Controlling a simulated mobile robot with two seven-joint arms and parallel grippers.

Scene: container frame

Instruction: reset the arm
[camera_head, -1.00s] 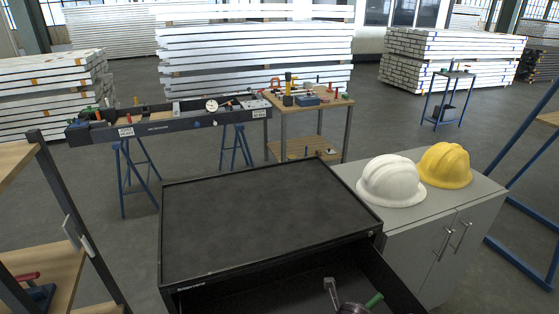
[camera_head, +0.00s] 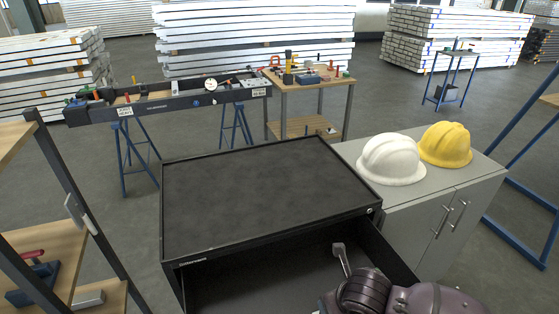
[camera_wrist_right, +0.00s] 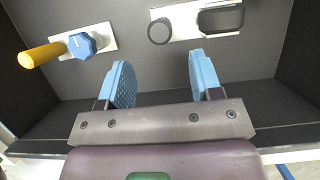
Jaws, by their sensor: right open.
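In the right wrist view my right gripper (camera_wrist_right: 161,85) is open. Its two blue-padded fingers stand apart with nothing between them. It is over a dark drawer (camera_wrist_right: 240,57). In the head view the purple-grey links of my right arm show at the bottom right, in front of the open drawer (camera_head: 240,287) of a black cabinet (camera_head: 265,190). A small grey piece (camera_head: 341,259) shows beside the arm; I cannot tell if it is a tool or part of my arm. My left gripper is not in view.
In the wrist view an orange-handled item (camera_wrist_right: 45,53) with a blue knob and a black ring-shaped item (camera_wrist_right: 159,31) are beyond the fingers. A white helmet (camera_head: 391,160) and a yellow helmet (camera_head: 445,145) sit on a grey cupboard (camera_head: 430,215). A shelf upright (camera_head: 75,213) stands left.

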